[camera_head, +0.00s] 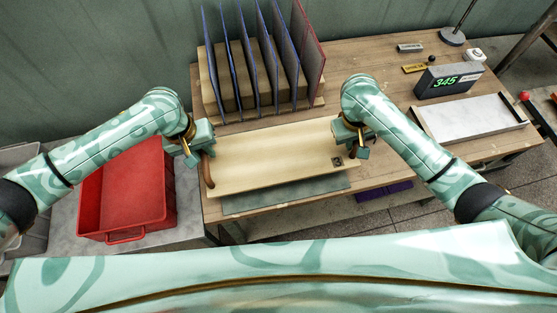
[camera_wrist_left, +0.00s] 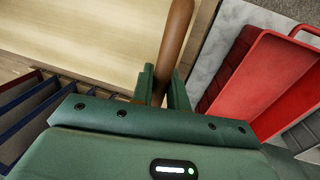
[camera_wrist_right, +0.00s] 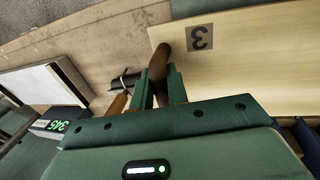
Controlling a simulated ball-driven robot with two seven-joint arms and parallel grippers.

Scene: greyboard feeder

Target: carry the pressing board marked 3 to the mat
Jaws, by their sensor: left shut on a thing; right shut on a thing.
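The pressing board (camera_head: 265,158) is a pale wooden board with a brown handle at each end. Its dark mark reads 3 in the right wrist view (camera_wrist_right: 200,37). My left gripper (camera_head: 201,155) is shut on the left handle (camera_wrist_left: 176,40). My right gripper (camera_head: 355,142) is shut on the right handle (camera_wrist_right: 162,62). The board looks level. The grey-green mat (camera_head: 285,198) shows along the board's near edge, and the board hides the rest of it. I cannot tell whether the board touches the mat.
A rack (camera_head: 213,105) with several upright blue and red-edged sheets stands behind the board. A red bin (camera_head: 128,185) is at left. A display reading 345 (camera_head: 448,81) and a pale slab (camera_head: 470,117) are at right. Something purple (camera_head: 385,190) lies below the table's near edge.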

